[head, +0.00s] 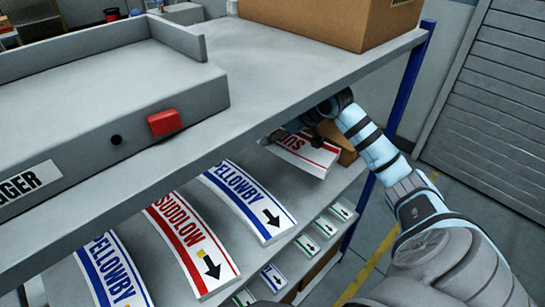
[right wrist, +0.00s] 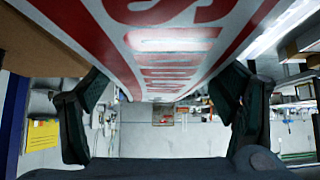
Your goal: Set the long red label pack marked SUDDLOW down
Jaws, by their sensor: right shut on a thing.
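A long white pack with red bands and red lettering starting "SUD" (head: 305,153) is in my right gripper (head: 303,134), under the upper shelf. In the right wrist view the pack (right wrist: 165,35) runs between the two fingers (right wrist: 158,110), its red lettering facing the camera. The gripper is shut on it; the finger contact is partly hidden. The pack is tilted, above the lower shelf's right part; I cannot tell whether it touches anything. A second red SUDDLOW pack (head: 190,245) lies on the lower shelf between two blue PELLOWBY packs (head: 248,200) (head: 112,272). My left gripper is not in view.
The upper shelf (head: 265,65) overhangs the lower one and carries a grey machine (head: 110,105) with a red button and a cardboard box (head: 335,20). Small green and blue packs (head: 307,243) line the front. A brown box (head: 340,145) stands behind the held pack. A blue post (head: 400,85) is at right.

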